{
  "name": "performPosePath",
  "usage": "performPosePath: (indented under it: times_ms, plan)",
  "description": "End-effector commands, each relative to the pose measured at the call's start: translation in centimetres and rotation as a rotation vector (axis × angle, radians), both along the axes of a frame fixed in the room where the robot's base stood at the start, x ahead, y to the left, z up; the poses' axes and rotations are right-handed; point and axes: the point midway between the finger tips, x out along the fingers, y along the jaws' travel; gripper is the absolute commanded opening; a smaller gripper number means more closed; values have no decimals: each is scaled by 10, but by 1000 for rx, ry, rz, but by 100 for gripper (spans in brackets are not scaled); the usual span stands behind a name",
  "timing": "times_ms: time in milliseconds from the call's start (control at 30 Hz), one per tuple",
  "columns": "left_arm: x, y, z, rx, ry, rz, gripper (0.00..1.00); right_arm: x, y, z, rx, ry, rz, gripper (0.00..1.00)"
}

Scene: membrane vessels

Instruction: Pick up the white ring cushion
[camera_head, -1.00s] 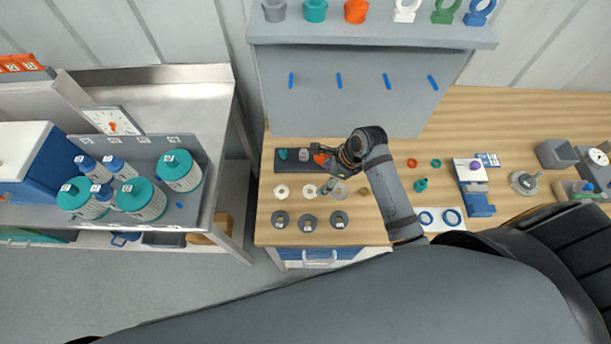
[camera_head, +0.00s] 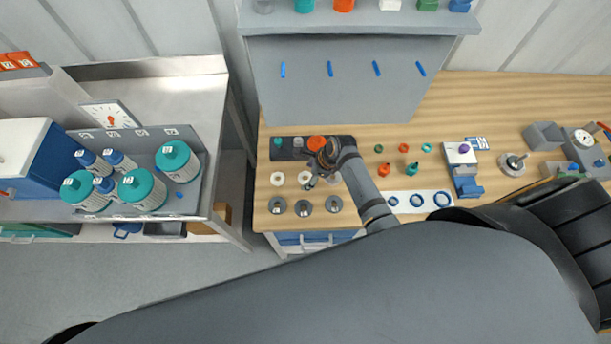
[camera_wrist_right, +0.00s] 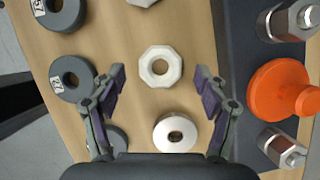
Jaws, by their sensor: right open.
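Several pale rings lie on the wooden bench. In the right wrist view, a white octagonal ring (camera_wrist_right: 160,66) lies between the fingers, and a rounder white ring (camera_wrist_right: 175,132) lies nearer the palm. A third white ring (camera_wrist_right: 145,2) is cut off by the top edge. I cannot tell for sure which is the ring cushion. My right gripper (camera_wrist_right: 160,82) is open and empty above the octagonal ring, with a finger on either side of it. In the head view the right gripper (camera_head: 312,183) is beside the middle white ring (camera_head: 305,177). My left gripper is not in view.
Grey tagged rings (camera_wrist_right: 72,78) lie in a row beside the white ones. A dark tray (camera_head: 345,141) behind holds an orange part (camera_wrist_right: 280,90) and metal fittings (camera_wrist_right: 288,20). A grey board (camera_head: 345,85) stands behind it. Small coloured parts and blue rings (camera_head: 416,199) lie to the right.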

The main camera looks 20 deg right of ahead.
Motion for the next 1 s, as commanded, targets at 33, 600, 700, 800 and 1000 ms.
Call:
performPosePath:
  times_ms: [33, 600, 700, 800, 1000]
  plan:
    - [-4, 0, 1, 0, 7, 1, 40, 1, 2, -2, 0, 0, 1, 73]
    - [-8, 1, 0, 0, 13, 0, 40, 1, 2, -4, 0, 0, 1, 30]
    - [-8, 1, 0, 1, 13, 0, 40, 1, 2, -4, 1, -1, 1, 30]
    - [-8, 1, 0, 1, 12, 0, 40, 1, 2, -4, 1, -1, 1, 30]
    - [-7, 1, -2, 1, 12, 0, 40, 2, 2, 3, 1, -3, 0, 30]
